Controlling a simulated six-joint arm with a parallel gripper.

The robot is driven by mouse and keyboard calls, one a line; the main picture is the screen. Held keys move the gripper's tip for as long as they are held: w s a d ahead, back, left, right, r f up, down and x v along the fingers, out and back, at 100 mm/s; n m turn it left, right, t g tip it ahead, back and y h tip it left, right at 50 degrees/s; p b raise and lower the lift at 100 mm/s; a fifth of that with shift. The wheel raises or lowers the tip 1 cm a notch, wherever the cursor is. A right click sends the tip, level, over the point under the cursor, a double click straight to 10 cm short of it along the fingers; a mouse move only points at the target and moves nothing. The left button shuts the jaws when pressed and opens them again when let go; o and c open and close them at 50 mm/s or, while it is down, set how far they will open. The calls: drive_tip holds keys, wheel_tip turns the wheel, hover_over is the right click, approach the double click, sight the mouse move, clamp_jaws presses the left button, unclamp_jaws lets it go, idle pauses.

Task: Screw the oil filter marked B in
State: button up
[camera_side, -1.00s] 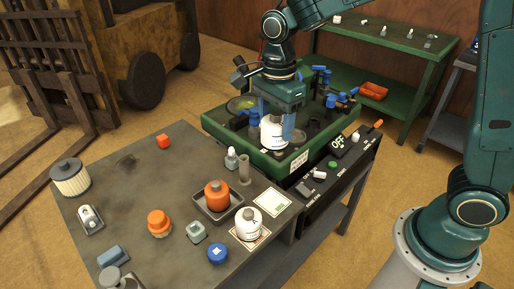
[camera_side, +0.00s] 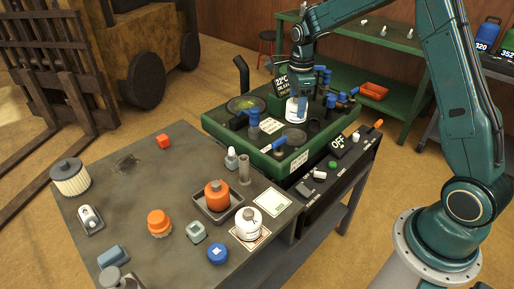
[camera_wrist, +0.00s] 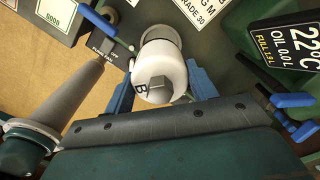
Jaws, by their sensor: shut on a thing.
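My gripper (camera_side: 297,110) is over the green tray bench (camera_side: 285,174), its blue fingers shut on a white oil filter (camera_side: 292,115). In the wrist view the filter (camera_wrist: 160,72) sits between the two fingers, and a dark letter B shows on its near side with a grey block on its end. A pale round ring (camera_wrist: 160,36) is at the filter's far end; I cannot tell whether it is part of the filter or a mount touching it. The filter looks roughly upright in the side view.
A second white filter (camera_side: 248,226) stands on a label on the grey table (camera_side: 130,190). An orange canister (camera_side: 216,194) is in a dark tray. Blue-handled valves (camera_side: 253,118) stand around the bench. A dark display (camera_wrist: 296,36) reads 22°C, OIL 0.0 L.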

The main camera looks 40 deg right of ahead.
sight(296, 121)
drive_tip(key=shift+d+f, duration=0.1)
drive_tip(key=shift+f, duration=0.1)
drive_tip(key=shift+f, duration=2.5)
drive_tip(key=shift+f, duration=0.6)
drive_tip(key=shift+f, duration=0.35)
drive_tip(key=shift+o, duration=1.4)
drive_tip(key=shift+c, duration=0.9)
drive_tip(key=m, duration=0.5)
drive_tip(key=shift+m, duration=0.7)
